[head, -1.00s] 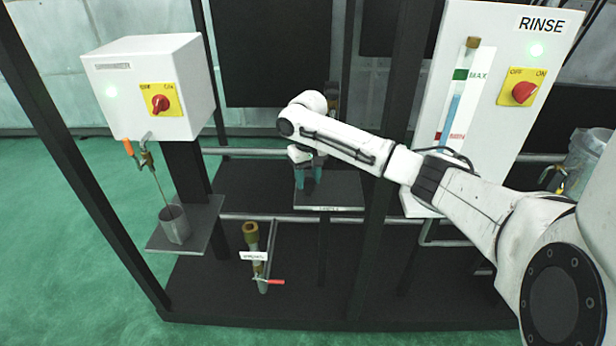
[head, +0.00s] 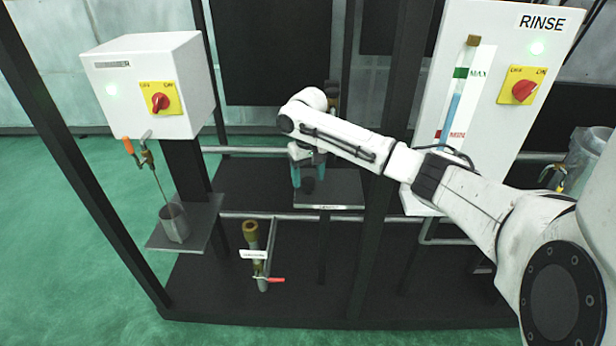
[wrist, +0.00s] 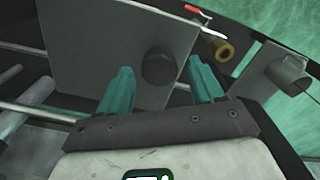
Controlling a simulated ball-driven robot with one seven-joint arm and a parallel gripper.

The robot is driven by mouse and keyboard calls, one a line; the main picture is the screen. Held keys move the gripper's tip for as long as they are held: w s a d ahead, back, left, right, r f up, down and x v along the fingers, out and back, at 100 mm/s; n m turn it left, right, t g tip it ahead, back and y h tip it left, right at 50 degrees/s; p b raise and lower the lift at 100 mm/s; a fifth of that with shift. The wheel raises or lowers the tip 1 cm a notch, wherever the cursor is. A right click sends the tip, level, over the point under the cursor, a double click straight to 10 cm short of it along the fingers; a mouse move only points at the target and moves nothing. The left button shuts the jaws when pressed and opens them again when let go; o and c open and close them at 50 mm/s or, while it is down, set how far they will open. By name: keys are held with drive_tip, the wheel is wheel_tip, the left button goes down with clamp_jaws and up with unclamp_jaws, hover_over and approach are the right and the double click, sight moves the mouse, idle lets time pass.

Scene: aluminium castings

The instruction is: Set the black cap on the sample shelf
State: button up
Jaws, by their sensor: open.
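The black cap (wrist: 158,66) stands on the grey sample shelf (wrist: 90,42) in the wrist view, between the two teal fingertips and apart from both. In the head view the cap (head: 308,185) is a small dark shape near the left part of the shelf (head: 345,192). My gripper (head: 309,180) is open and empty over the shelf, with a finger on each side of the cap. The wrist view shows the same spread fingers (wrist: 161,67). The cap's underside is hidden.
A white box with a red switch (head: 160,103) stands left, above a small shelf with a metal beaker (head: 174,223). A brass-topped pipe with a red handle (head: 251,240) rises below. Dark posts (head: 385,150) and the white RINSE panel (head: 490,110) stand right of the shelf.

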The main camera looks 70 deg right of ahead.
sight(308, 180)
wheel_tip(308, 180, up, 12)
drive_tip(key=b, duration=0.1)
drive_tip(key=shift+f, duration=0.15)
drive_tip(key=w+a+f+n+t+y, duration=0.15)
drive_tip(key=w+a+f, duration=0.3)
drive_tip(key=a, duration=0.45)
drive_tip(key=w+a+f+n+t+y, duration=0.1)
drive_tip(key=w+a+f+n, duration=0.15)
drive_tip(key=w+a, duration=0.45)
drive_tip(key=s+a+f+n+t, duration=0.1)
drive_tip(key=a+f, duration=0.2)
drive_tip(key=a, duration=0.5)
drive_tip(key=s+a+f, duration=0.2)
drive_tip(key=a+f, duration=0.2)
drive_tip(key=a, duration=0.3)
drive_tip(key=s+a+f+n, duration=0.1)
drive_tip(key=s+a+f, duration=0.8)
drive_tip(key=s, duration=0.3)
drive_tip(key=s+d+f+g+h, duration=0.1)
drive_tip(key=s, duration=0.7)
drive_tip(key=s+d+f+n+g+h, duration=0.1)
drive_tip(key=s+d+f, duration=0.1)
drive_tip(key=s, duration=0.6)
drive_tip(key=shift+s+d+n+h, duration=0.3)
drive_tip(key=shift+h, duration=0.05)
drive_tip(key=shift+g, duration=0.25)
